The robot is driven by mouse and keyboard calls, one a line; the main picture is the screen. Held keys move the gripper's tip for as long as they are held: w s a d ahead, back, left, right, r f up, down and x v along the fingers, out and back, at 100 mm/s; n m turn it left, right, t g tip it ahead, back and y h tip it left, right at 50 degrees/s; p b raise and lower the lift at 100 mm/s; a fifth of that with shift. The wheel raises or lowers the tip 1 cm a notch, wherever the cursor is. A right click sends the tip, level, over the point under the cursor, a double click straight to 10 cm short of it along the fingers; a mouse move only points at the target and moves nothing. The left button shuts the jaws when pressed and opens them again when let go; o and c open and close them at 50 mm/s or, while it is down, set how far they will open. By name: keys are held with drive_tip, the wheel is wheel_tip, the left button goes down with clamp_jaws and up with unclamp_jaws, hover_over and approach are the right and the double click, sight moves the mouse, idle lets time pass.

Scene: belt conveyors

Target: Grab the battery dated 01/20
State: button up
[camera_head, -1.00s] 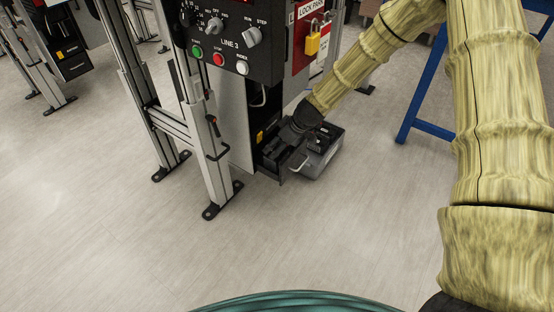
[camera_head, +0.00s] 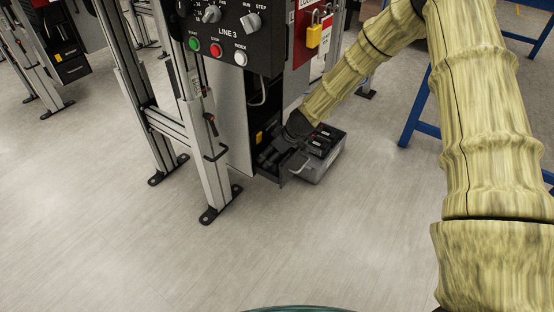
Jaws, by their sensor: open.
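Black batteries (camera_head: 319,146) with pale labels sit in a grey bin (camera_head: 316,174) on the floor beside the conveyor's cabinet. The labels are too small to read, so I cannot tell which is dated 01/20. My gripper (camera_head: 277,152) is dark and open, at the end of my yellow-sleeved arm.
A control panel (camera_head: 226,40) marked LINE 3 and a yellow padlock (camera_head: 314,37) are above the drawer. A metal conveyor leg (camera_head: 210,160) stands left of it. A blue frame (camera_head: 414,110) stands to the right. The front floor is clear.

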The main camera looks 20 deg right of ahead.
drive_tip(key=shift+c, duration=0.4)
drive_tip(key=c, duration=1.6)
drive_tip(key=shift+r, duration=0.1)
drive_tip(key=shift+r+p, duration=0.9)
drive_tip(key=shift+r, duration=0.5)
drive_tip(key=shift+s+f, duration=0.1)
drive_tip(key=shift+f, duration=0.15)
drive_tip(key=shift+s+d+t+y, duration=0.1)
drive_tip(key=shift+d+t+y, duration=0.1)
drive_tip(key=shift+t+y, duration=0.2)
drive_tip(key=shift+s+d+t+y, duration=0.1)
drive_tip(key=shift+s+t+y, duration=0.2)
drive_tip(key=shift+t+y, duration=0.3)
drive_tip(key=shift+d+t+p, duration=0.2)
drive_tip(key=shift+t+p, duration=0.1)
